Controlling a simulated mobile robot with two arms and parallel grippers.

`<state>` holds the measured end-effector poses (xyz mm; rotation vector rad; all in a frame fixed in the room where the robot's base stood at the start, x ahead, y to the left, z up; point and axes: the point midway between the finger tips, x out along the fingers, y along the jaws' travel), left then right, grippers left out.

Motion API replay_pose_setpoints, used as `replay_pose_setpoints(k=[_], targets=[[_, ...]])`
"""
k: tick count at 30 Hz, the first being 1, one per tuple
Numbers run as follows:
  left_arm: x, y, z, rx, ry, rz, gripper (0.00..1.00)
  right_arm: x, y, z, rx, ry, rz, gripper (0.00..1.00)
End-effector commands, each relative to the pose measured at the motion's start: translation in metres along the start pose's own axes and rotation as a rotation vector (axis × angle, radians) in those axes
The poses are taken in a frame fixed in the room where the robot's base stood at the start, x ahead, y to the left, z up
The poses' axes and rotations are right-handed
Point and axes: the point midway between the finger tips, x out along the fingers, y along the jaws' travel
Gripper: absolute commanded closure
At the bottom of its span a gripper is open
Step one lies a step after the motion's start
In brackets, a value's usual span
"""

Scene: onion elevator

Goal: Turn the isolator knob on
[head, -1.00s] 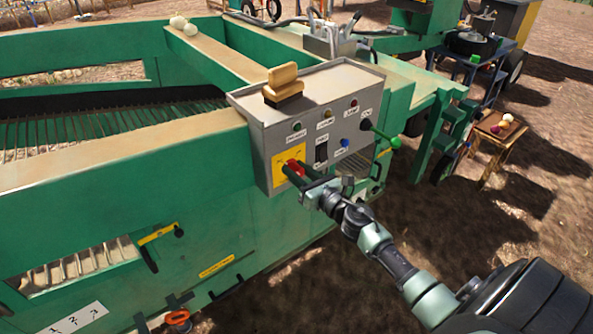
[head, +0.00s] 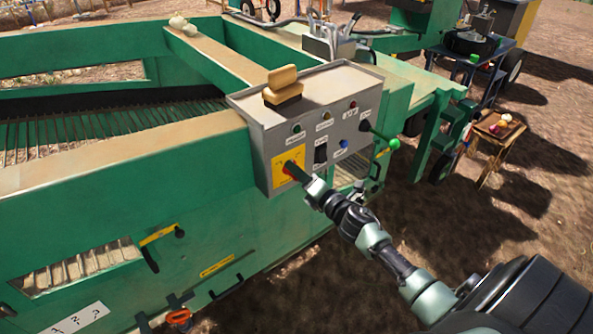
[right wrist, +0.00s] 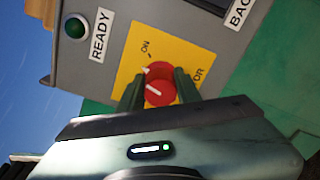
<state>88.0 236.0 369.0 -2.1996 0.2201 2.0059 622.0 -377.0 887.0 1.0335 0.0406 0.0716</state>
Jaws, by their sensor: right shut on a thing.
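The red isolator knob (right wrist: 160,86) sits on a yellow plate (right wrist: 192,52) on the grey control box (head: 258,126). In the right wrist view, the plate carries the word ON above the knob, and white marks show on the knob. My right gripper (right wrist: 158,92) is shut on the knob, one dark finger on each side. In the head view the knob (head: 288,170) is mostly hidden by my right gripper (head: 296,174). My left gripper is not in view.
A green lamp (right wrist: 75,27) labelled READY is beside the plate. A black switch (head: 320,153), a blue button (head: 344,144) and a green-tipped lever (head: 393,145) are to the right. A brush (head: 282,86) lies on top of the box.

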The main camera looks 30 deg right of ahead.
Motion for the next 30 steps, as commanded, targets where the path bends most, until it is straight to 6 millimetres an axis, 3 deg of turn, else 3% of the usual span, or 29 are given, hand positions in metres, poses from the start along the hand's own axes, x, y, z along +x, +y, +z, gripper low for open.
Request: replay_pose_setpoints(k=[15,30], targets=[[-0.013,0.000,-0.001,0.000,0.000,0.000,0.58,0.000,-0.001,0.000,0.416,0.000,-0.001,1.00],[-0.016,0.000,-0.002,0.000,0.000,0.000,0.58,0.000,-0.003,-0.001,0.552,0.000,-0.002,1.00]])
